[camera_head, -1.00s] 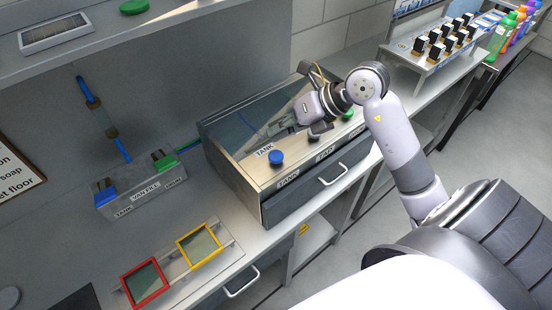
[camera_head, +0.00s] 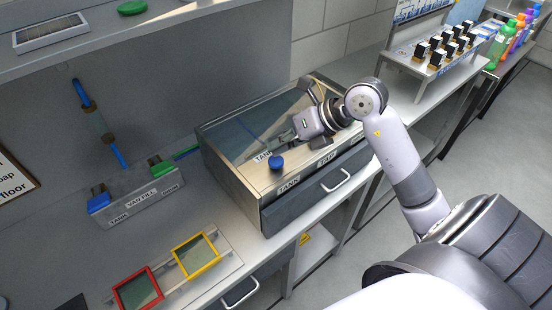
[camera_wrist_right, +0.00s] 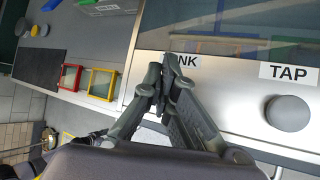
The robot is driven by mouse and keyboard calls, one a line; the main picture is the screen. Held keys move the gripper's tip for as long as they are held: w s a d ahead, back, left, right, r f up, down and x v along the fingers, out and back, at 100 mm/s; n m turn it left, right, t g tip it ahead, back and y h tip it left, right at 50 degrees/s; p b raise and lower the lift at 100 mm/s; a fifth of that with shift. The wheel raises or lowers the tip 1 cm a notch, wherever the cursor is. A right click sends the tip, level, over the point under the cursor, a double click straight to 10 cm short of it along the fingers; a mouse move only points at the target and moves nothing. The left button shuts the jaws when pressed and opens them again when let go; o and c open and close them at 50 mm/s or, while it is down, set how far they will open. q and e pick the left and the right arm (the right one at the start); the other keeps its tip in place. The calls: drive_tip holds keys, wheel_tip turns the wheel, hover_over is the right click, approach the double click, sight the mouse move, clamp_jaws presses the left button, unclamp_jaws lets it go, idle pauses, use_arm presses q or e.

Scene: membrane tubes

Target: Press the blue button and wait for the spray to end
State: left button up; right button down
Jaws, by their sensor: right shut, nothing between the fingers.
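The blue button (camera_head: 277,162) is a round knob on the sloping top of the box, beside a TANK label (camera_head: 263,155). My right gripper (camera_head: 274,145) is shut and empty, just behind and above the button in the head view. I cannot tell if it touches it. In the right wrist view my right gripper (camera_wrist_right: 168,72) covers part of the TANK label (camera_wrist_right: 184,61), and the blue button does not show. A grey knob (camera_wrist_right: 288,112) sits by the TAP label (camera_wrist_right: 289,73). No spray is visible. My left gripper is not in view.
The box (camera_head: 226,170) has a glass top and a drawer handle (camera_head: 336,181). Red (camera_head: 138,289) and yellow (camera_head: 197,256) frames lie in front on the bench. A rack of black-capped bottles (camera_head: 432,66) stands at back right.

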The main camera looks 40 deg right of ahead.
sight(278, 158)
drive_tip(key=shift+f, duration=0.15)
idle(0.6)
drive_tip(key=shift+f+b, duration=0.3)
drive_tip(key=shift+b, duration=0.2)
drive_tip(key=shift+f+b, duration=0.6)
drive_tip(key=shift+f, duration=0.05)
idle(0.5)
idle(0.3)
drive_tip(key=shift+r+p, duration=0.75)
drive_tip(key=shift+r, duration=0.35)
drive_tip(key=shift+r+p, duration=1.75)
drive_tip(key=shift+r, duration=0.8)
drive_tip(key=shift+f, duration=0.1)
